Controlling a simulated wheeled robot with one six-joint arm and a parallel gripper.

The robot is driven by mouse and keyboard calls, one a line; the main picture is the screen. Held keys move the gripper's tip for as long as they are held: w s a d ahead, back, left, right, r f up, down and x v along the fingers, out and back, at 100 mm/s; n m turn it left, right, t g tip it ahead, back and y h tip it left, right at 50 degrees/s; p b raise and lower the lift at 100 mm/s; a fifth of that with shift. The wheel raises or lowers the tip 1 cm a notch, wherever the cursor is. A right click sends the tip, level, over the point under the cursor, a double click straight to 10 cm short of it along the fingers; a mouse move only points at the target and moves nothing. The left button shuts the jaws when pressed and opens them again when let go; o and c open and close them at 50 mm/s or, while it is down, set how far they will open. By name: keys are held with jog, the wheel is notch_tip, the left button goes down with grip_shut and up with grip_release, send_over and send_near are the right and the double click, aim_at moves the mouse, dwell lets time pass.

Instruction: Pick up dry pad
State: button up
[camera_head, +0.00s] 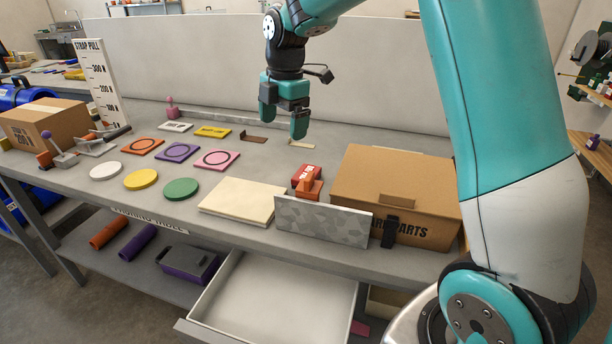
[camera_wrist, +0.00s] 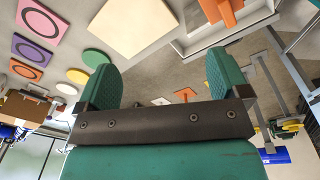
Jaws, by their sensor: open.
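Three round pads lie flat in a row on the grey bench: white (camera_head: 106,171), yellow (camera_head: 141,179) and green (camera_head: 181,189). No label tells me which is the dry pad. In the wrist view the green (camera_wrist: 95,58), yellow (camera_wrist: 77,76) and white (camera_wrist: 66,88) pads are at the left, beyond the left finger. My gripper (camera_head: 283,115) has teal fingers spread apart with nothing between them. It hangs above the back of the bench, to the right of the pads and clear of them. Its fingers also show in the wrist view (camera_wrist: 162,80).
A cream slab (camera_head: 238,198), upright grey plate (camera_head: 322,222), red-orange block (camera_head: 307,182) and cardboard box (camera_head: 400,190) stand right of the pads. Orange, purple and pink ringed squares (camera_head: 216,160) lie behind the pads. An open drawer (camera_head: 275,300) juts out below.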

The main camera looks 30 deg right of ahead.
jog(key=w+d+f+n, duration=0.4)
jog(key=w+d+n, duration=0.15)
jog(key=d, duration=0.45)
jog(key=p, duration=0.2)
send_over(306, 173)
jog(key=shift+m+g+h, duration=0.25)
jog(key=shift+g+h, duration=0.05)
jog(key=shift+h, duration=0.1)
notch_tip(306, 173, down, 11)
jog(key=shift+f, duration=0.15)
jog(key=shift+d+f+p, duration=0.1)
jog(key=shift+f+p, duration=0.9)
jog(key=shift+f, duration=1.9)
jog(key=c, duration=1)
